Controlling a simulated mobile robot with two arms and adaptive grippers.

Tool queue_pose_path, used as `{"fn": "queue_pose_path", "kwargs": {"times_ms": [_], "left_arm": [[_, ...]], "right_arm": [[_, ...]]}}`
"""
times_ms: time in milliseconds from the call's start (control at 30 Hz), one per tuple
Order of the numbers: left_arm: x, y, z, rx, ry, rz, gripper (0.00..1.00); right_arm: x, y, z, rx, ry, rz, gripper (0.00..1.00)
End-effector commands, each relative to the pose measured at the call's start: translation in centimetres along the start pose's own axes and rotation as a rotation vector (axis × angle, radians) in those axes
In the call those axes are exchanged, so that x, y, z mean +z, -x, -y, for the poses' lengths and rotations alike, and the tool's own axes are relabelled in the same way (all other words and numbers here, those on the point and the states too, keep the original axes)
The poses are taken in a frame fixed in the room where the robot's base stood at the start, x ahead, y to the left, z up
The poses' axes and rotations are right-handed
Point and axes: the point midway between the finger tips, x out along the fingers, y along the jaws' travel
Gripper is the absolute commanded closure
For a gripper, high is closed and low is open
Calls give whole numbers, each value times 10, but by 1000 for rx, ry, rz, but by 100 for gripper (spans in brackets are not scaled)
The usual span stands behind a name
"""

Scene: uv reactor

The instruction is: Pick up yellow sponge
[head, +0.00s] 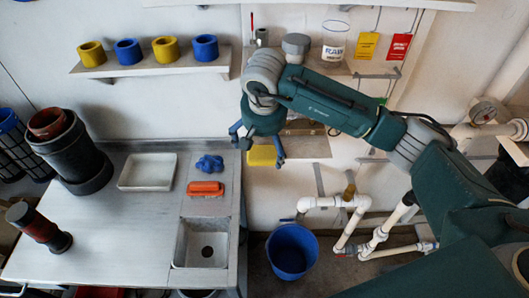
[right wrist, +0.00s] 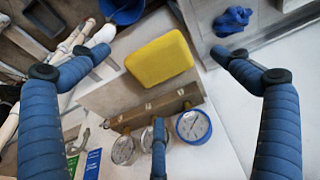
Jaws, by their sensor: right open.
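The yellow sponge (head: 262,156) lies at the left end of a small wall shelf beside the worktable. It shows whole in the right wrist view (right wrist: 160,60), as a rounded yellow block between the spread fingers. My right gripper (head: 258,145) is open and empty, above and around the sponge in the head view. Its blue fingers are wide apart, and no contact with the sponge shows. Part of the sponge is hidden by the gripper in the head view. My left gripper is not in view.
The worktable (head: 110,225) holds a white tray (head: 148,171), a blue cloth-like item (head: 209,163), an orange brush (head: 205,188) and a sink (head: 201,243). Gauges (right wrist: 193,126) sit beside the sponge. White pipes (head: 345,225) and a blue bucket (head: 292,251) are below right.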

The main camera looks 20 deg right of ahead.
Motion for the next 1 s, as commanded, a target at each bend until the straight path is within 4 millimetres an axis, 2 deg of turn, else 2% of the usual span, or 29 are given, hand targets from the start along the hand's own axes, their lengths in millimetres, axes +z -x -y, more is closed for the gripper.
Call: {"fn": "queue_pose_path", "kwargs": {"times_ms": [167,267,433,700,767,967,1000], "left_arm": [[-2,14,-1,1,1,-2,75],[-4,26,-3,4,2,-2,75],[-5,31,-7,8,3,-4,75],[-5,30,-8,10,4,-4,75],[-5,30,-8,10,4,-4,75],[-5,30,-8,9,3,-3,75],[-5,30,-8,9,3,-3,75]], "right_arm": [[-1,-13,0,1,0,5,0],[-3,-28,-1,1,-2,7,0],[-3,-51,0,-2,-1,3,0],[-4,-55,0,-2,1,-1,0],[-4,-55,0,-2,1,-1,10],[-3,-55,-1,-2,1,0,49],[-3,-55,-1,-2,1,0,50]]}}
